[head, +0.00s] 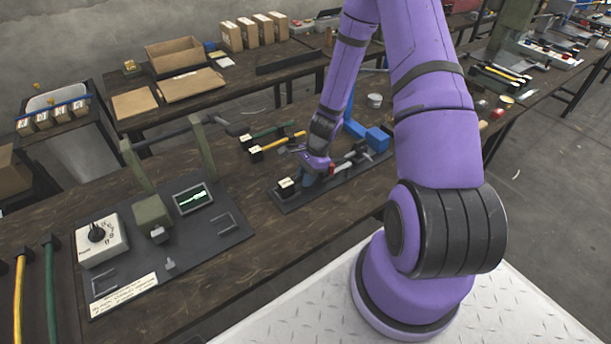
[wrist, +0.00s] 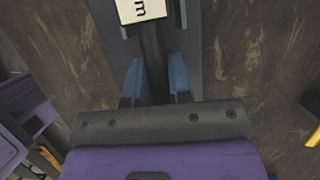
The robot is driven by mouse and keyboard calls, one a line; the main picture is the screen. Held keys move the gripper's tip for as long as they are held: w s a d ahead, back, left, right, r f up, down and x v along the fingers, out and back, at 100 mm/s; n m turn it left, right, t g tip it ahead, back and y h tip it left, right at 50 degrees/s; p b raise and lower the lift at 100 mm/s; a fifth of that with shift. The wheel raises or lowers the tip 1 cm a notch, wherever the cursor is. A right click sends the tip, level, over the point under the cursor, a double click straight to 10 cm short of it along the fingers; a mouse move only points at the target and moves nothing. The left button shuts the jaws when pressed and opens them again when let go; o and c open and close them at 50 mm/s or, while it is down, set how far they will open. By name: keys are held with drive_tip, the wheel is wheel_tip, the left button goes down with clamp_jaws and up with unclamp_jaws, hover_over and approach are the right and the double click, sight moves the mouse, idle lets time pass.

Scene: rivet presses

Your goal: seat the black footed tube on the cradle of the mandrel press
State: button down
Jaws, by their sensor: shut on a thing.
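My gripper (head: 309,178) is low over a narrow dark base plate (head: 300,200) in the middle of the bench. In the wrist view, its blue fingers (wrist: 158,80) are shut on the black tube (wrist: 152,45), one on each side. The tube's black foot with a pale top label (head: 287,184) is to the left of the gripper; the label also shows in the wrist view (wrist: 140,10). The tube lies along the plate; whether it touches it is unclear. A bench press (head: 153,213) with a bar between olive posts stands left. I cannot tell which fixture is the mandrel press.
A green tube (head: 275,131) and a yellow tube (head: 282,143) with black feet lie behind the gripper. A dial box (head: 102,240) and a small screen (head: 193,197) are at the left. A blue block (head: 377,139) is to the right. Bare bench lies between the two plates.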

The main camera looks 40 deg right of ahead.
drive_tip(key=shift+f, duration=0.15)
drive_tip(key=c, duration=0.9)
unclamp_jaws()
drive_tip(key=shift+c, duration=0.2)
drive_tip(key=v, duration=1)
drive_tip(key=shift+d+r, duration=0.1)
drive_tip(key=shift+r, duration=0.3)
